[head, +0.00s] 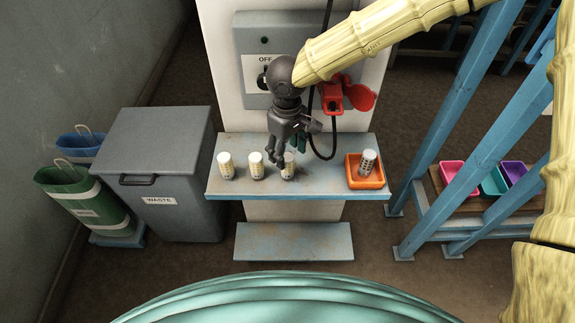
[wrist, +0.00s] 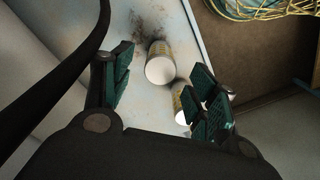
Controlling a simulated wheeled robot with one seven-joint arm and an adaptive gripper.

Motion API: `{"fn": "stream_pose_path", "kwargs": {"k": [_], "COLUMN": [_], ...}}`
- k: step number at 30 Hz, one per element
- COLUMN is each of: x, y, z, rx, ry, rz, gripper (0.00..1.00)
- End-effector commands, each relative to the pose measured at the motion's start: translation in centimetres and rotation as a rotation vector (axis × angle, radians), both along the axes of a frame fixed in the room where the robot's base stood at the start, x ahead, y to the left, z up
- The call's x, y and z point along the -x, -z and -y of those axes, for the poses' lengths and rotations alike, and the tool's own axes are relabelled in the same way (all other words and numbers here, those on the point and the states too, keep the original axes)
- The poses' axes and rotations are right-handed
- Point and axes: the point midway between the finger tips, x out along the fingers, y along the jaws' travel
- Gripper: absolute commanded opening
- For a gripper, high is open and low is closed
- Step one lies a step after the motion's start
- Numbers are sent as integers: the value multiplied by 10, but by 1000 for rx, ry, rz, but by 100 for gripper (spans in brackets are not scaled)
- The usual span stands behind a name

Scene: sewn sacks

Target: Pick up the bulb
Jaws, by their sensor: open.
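No plain bulb shape shows; I cannot tell which piece the task's bulb is. Three pale, white-topped cylinders with printed labels stand in a row on the blue-grey shelf (head: 322,184): a left one (head: 226,166), a middle one (head: 256,166) and a right one (head: 289,168). A fourth cylinder (head: 367,162) with dark marks leans in an orange tray (head: 366,183). My gripper (head: 278,160) is open and points down beside the right one, partly covering it. In the wrist view, one white cylinder (wrist: 160,63) shows between the fingers, and another (wrist: 180,104) is partly hidden behind the right finger.
Behind the shelf is a panel with a grey switch box (head: 250,50) and a red socket (head: 334,95) with a hanging black cable (head: 312,140). A grey waste bin (head: 160,170) stands left, blue frame posts (head: 445,110) right. The shelf is clear before the tray.

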Motion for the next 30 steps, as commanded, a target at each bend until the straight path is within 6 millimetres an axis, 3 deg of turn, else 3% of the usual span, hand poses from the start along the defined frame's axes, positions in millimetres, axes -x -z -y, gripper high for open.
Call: {"fn": "stream_pose_path", "kwargs": {"k": [10,20,21,27,30], "x": [1,1,1,1,1], "y": [41,49,49,49,49], "z": [0,0,0,0,0], "rx": [2,0,0,0,0], "ry": [-3,-4,-4,-4,-4], "rz": [-1,0,0,0,0], "gripper": [59,59,57,20,8]}}
